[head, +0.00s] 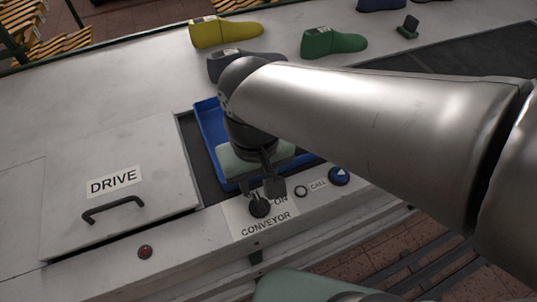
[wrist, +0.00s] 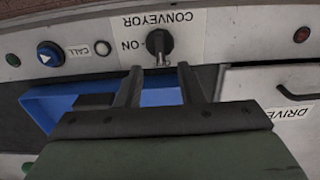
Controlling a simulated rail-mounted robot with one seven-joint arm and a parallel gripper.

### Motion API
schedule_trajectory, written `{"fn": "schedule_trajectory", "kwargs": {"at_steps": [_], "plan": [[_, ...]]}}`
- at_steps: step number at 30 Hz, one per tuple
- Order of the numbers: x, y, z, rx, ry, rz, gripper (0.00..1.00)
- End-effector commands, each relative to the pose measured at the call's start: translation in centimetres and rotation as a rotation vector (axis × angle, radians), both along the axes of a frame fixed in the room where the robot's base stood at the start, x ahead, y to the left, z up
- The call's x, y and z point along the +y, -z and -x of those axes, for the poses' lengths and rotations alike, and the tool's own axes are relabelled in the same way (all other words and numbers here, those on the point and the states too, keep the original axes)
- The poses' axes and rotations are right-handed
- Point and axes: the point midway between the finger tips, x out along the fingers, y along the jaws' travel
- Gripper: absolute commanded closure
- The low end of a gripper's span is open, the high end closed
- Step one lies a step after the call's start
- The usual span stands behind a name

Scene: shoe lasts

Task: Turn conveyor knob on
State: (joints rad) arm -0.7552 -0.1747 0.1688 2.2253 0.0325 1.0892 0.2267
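The black conveyor knob (head: 260,208) sits on the white CONVEYOR plate (head: 266,227) on the front panel. It also shows in the wrist view (wrist: 159,42), where its pale pointer faces the gripper side, away from the ON label at its left. The label at the pointer is mostly hidden. My gripper (head: 269,188) is just above and behind the knob in the head view. In the wrist view my gripper (wrist: 160,68) has its two fingers spread apart, with the knob just beyond the gap between the tips. Nothing is between the fingers, and contact cannot be told.
A blue tray (head: 207,123) lies in a recess behind the panel. A CALL button (head: 339,176) and a small ring (head: 301,191) are right of the knob. The DRIVE cover handle (head: 113,208) and a red light (head: 145,252) are left. Yellow (head: 224,33) and green (head: 333,42) lasts stand behind.

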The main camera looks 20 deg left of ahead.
Motion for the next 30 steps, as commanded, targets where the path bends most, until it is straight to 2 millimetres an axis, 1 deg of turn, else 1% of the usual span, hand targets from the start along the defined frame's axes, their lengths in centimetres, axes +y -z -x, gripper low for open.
{"fn": "schedule_trajectory", "kwargs": {"at_steps": [1,6,9,12,17,24,25,28,30], "plan": [[0.0,1.2,0.1,0.003,-0.001,0.004,0.65],[0.0,4.6,0.1,0.003,-0.002,0.003,0.65],[0.0,6.1,0.1,0.003,-0.001,0.003,0.65],[0.0,7.1,0.0,0.002,-0.001,0.001,0.65],[0.0,7.9,0.0,0.001,0.0,0.001,0.65],[0.0,7.9,0.0,-0.001,0.0,-0.001,0.65],[0.0,7.9,0.0,-0.001,0.0,-0.001,0.71],[0.0,7.9,0.0,-0.001,0.0,-0.001,0.99],[0.0,7.9,0.0,0.0,0.0,0.0,1.0]]}}
